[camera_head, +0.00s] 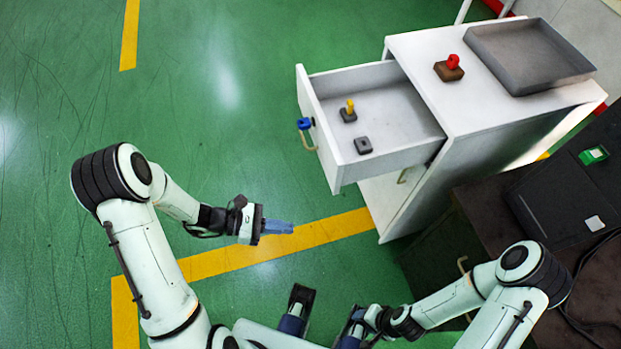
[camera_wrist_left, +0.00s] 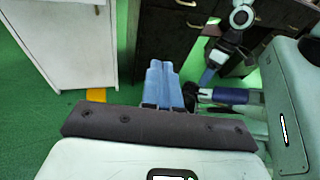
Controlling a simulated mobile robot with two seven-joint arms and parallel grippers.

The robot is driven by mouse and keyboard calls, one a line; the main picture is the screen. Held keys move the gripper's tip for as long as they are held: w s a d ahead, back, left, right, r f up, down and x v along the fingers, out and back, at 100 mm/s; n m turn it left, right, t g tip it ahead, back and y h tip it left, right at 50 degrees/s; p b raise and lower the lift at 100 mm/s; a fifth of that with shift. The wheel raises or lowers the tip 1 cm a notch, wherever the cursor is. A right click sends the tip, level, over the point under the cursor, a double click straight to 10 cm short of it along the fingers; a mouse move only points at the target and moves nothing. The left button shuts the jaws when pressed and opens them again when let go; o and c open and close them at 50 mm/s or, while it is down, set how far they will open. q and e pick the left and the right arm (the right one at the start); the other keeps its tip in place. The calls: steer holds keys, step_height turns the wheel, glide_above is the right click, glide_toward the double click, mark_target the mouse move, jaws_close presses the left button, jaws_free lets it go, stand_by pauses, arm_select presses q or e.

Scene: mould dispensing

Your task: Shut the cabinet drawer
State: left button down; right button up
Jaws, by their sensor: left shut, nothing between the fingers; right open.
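The white cabinet (camera_head: 440,150) stands at the upper right, and its drawer (camera_head: 330,150) is pulled well out toward the left. The drawer front carries a pale handle (camera_head: 309,141) and a blue fitting (camera_head: 304,123). Inside lie a grey block with a yellow peg (camera_head: 349,110) and a grey block with a hole (camera_head: 363,145). My left gripper (camera_head: 284,227) is shut and empty, below and left of the drawer, apart from it. Its blue fingers lie together in the left wrist view (camera_wrist_left: 162,84). My right gripper (camera_head: 352,334) is low in the picture, away from the cabinet and partly hidden.
On the cabinet top are a grey tray (camera_head: 500,78) and a brown block with a red piece (camera_head: 449,69). A dark desk (camera_head: 480,215) stands right of the cabinet, bearing a green item (camera_head: 593,155). The green floor left of the drawer is clear.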

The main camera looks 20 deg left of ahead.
arm_select(q)
steer(key=w+a+r+n+t+h+b, duration=0.1)
steer(key=w+a+r+n+t, duration=0.2)
steer(key=w+a+r+t, duration=0.25)
steer(key=b, duration=0.1)
glide_toward(331, 173)
steer(key=x, duration=0.7)
steer(key=shift+s+r, duration=0.15)
